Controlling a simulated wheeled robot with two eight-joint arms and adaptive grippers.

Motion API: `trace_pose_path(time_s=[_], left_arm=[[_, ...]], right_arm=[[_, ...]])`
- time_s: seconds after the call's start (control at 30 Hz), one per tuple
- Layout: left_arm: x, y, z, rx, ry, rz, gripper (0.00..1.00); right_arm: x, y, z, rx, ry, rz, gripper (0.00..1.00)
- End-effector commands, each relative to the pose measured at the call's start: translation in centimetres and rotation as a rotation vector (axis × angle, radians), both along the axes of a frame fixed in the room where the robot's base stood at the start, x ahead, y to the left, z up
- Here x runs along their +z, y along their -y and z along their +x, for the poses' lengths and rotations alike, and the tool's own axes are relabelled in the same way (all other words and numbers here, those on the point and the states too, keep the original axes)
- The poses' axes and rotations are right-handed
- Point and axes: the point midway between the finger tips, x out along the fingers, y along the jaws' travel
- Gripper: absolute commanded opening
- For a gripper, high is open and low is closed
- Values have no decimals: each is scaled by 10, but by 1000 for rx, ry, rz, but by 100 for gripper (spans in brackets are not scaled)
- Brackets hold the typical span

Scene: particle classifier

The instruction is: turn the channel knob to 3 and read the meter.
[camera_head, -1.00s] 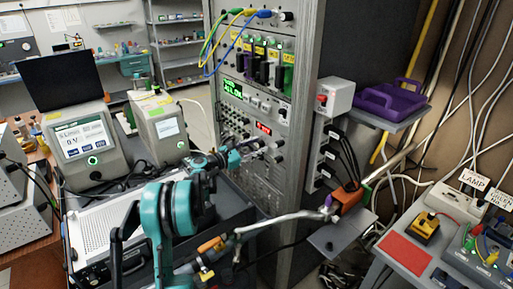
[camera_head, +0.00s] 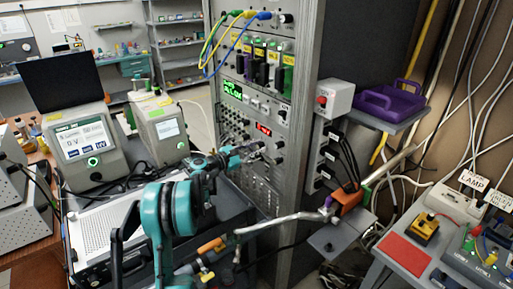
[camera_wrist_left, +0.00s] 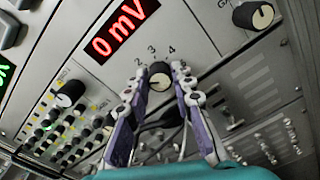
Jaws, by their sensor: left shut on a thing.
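The channel knob (camera_wrist_left: 160,77) is a small black knob with a pale face, on a rack panel in the left wrist view. The numbers 2, 3 and 4 are printed around its upper side. I cannot tell which number its pointer meets. My left gripper (camera_wrist_left: 160,72) has its two purple-and-white fingers shut on the knob's sides. The gripper also shows small in the head view (camera_head: 256,147), against the rack front. The meter (camera_wrist_left: 119,31) shows red "0 mV" above left of the knob; in the head view its red display (camera_head: 264,129) is tiny. My right gripper is out of view.
Another black knob (camera_wrist_left: 253,15) sits up right on the panel, and one (camera_wrist_left: 68,94) at left beside rows of jacks. Yellow, green and blue cables (camera_head: 233,14) hang at the rack's top. A purple tray (camera_head: 387,105) stands on a shelf right of the rack.

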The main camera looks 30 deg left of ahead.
Motion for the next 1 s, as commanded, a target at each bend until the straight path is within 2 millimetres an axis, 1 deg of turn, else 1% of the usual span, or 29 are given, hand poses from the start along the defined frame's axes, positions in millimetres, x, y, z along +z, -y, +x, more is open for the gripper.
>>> trace_pose_path(time_s=[1.0], left_arm=[[0,0,0,-1,366,886,0]], right_arm=[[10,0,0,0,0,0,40]])
